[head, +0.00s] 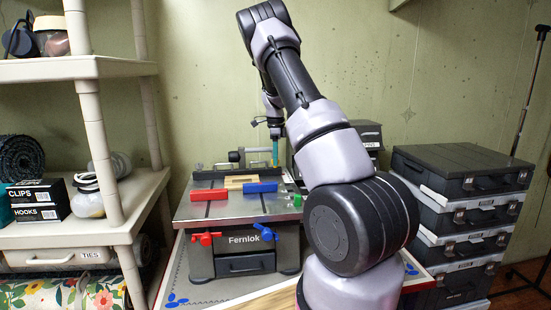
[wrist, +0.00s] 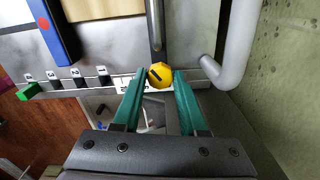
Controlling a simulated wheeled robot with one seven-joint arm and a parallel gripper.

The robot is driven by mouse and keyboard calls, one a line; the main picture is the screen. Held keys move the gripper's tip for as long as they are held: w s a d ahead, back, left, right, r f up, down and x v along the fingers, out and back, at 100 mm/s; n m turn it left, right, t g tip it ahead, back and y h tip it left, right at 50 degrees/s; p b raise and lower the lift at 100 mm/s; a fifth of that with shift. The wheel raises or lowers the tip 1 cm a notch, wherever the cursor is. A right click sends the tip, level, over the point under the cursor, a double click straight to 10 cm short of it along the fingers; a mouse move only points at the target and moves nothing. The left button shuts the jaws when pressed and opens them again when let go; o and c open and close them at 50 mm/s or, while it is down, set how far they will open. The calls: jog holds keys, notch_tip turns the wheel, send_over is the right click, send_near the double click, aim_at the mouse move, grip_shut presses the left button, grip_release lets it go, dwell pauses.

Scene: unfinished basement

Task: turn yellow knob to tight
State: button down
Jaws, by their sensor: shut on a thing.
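The yellow knob (wrist: 159,75) shows in the wrist view, round with a short dark mark on its face. It sits at the edge of the grey machine, beside a small white label (wrist: 131,86) whose text I cannot read. My gripper (wrist: 158,77) has its two green fingers shut on the knob, one on each side. In the head view my gripper (head: 275,152) points down at the back of the Fernlok machine (head: 241,240).
A grey bent pipe (wrist: 235,50) is close to the right finger in the wrist view. On the machine top are a red block (head: 218,194) and a blue block (head: 261,187). Stacked dark cases (head: 462,180) stand right, a shelf (head: 80,68) left.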

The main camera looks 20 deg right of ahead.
jog(key=m, duration=0.4)
jog(key=shift+m, duration=0.3)
jog(key=m, duration=0.4)
jog(key=shift+w, duration=0.1)
jog(key=shift+m, duration=0.3)
jog(key=shift+c, duration=2.3)
grip_release()
notch_tip(320, 180, up, 11)
